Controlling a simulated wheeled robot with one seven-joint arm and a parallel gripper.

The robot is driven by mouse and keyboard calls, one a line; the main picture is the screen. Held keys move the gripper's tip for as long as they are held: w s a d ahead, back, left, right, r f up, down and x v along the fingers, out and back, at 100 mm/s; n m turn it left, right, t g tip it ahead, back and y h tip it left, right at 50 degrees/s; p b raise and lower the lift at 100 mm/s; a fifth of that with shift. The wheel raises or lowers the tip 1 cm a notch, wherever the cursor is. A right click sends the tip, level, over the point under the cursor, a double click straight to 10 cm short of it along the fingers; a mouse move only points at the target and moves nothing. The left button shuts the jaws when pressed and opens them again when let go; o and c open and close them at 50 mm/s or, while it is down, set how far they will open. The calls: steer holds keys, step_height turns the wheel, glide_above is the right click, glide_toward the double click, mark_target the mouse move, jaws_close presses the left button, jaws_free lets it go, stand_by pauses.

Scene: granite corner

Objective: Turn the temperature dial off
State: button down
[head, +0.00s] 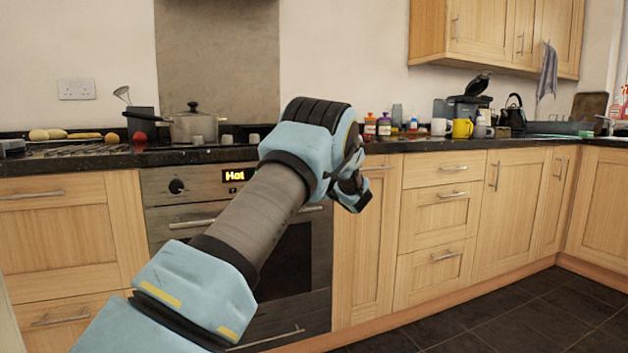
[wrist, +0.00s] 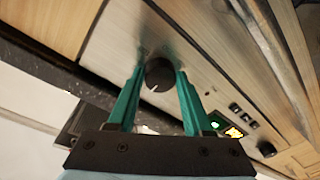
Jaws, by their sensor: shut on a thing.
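A dark round dial (wrist: 159,72) on the oven's metal front panel sits between my gripper's two teal fingers in the wrist view. My gripper (wrist: 159,78) is shut on this dial, with one finger on each side. A small light pointer mark shows near the dial's lower edge in that view. In the head view my gripper (head: 352,185) is at the right of the oven, and my arm hides the dial it holds. The oven display (head: 238,175) reads "Hot"; it also shows lit in the wrist view, beside a green light (wrist: 214,125).
Another oven knob (head: 176,186) is left of the display. The oven door handle (head: 192,223) runs below the panel. A lidded pot (head: 194,126) stands on the hob above. Bottles and mugs (head: 441,127) stand on the dark counter (head: 440,144) to the right. Wooden cupboards flank the oven.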

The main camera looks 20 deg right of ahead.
steer(key=shift+c, duration=1.6)
jaws_free()
steer(key=v, duration=1.1)
steer(key=shift+p, duration=0.35)
steer(key=shift+w, duration=0.1)
